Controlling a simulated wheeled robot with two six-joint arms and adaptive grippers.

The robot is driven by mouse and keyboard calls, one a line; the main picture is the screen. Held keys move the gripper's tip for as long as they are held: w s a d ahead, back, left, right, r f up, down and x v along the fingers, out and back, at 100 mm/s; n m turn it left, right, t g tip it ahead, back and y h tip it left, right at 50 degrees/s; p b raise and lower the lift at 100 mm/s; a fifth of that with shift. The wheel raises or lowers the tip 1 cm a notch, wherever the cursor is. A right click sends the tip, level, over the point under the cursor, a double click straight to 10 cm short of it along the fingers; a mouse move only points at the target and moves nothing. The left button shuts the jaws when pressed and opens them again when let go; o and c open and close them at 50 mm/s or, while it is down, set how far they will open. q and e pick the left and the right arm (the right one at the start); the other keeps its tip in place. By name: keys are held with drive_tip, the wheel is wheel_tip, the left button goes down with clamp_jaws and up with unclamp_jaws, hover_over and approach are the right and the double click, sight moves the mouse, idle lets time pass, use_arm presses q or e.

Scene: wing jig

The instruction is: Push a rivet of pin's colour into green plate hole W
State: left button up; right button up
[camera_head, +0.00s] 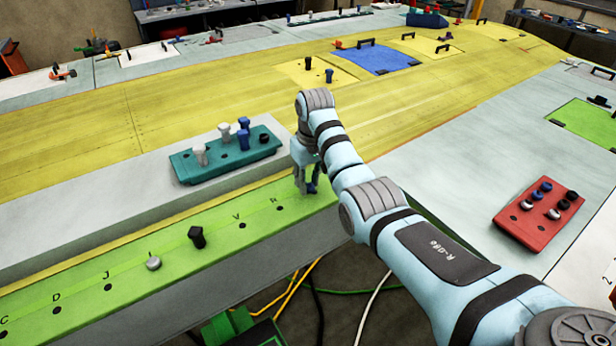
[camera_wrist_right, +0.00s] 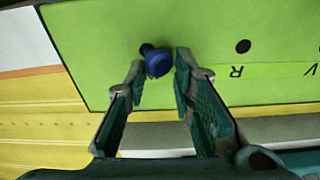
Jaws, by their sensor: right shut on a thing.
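No W label shows; the spot beyond R is behind my right gripper (camera_head: 306,188). In the right wrist view my right gripper (camera_wrist_right: 160,80) is shut on a blue rivet (camera_wrist_right: 158,64), held between its fingertips over the plate, left of hole R (camera_wrist_right: 243,46). Whether the rivet's tip is in a hole I cannot tell. A silver rivet (camera_head: 153,263) and a black one (camera_head: 197,237) stand in the plate. My left gripper is not in view.
A teal block (camera_head: 228,163) behind the plate holds white, dark and blue rivets. A red block (camera_head: 525,228) at right holds blue, black and white ones. The yellow wing skin stretches behind; cables hang below the plate's front edge.

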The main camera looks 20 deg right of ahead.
drive_tip(key=shift+s+a+f, duration=0.15)
drive_tip(key=shift+s+f, duration=0.15)
drive_tip(key=shift+f, duration=0.35)
clamp_jaws()
drive_tip(key=o, duration=1.1)
unclamp_jaws()
drive_tip(key=shift+w, duration=0.15)
drive_tip(key=shift+w+a, duration=0.15)
drive_tip(key=shift+r, duration=0.15)
drive_tip(key=r, duration=0.5)
drive_tip(key=s+r, duration=0.1)
drive_tip(key=r, duration=0.1)
drive_tip(key=shift+r, duration=0.2)
drive_tip(key=shift+f, duration=0.1)
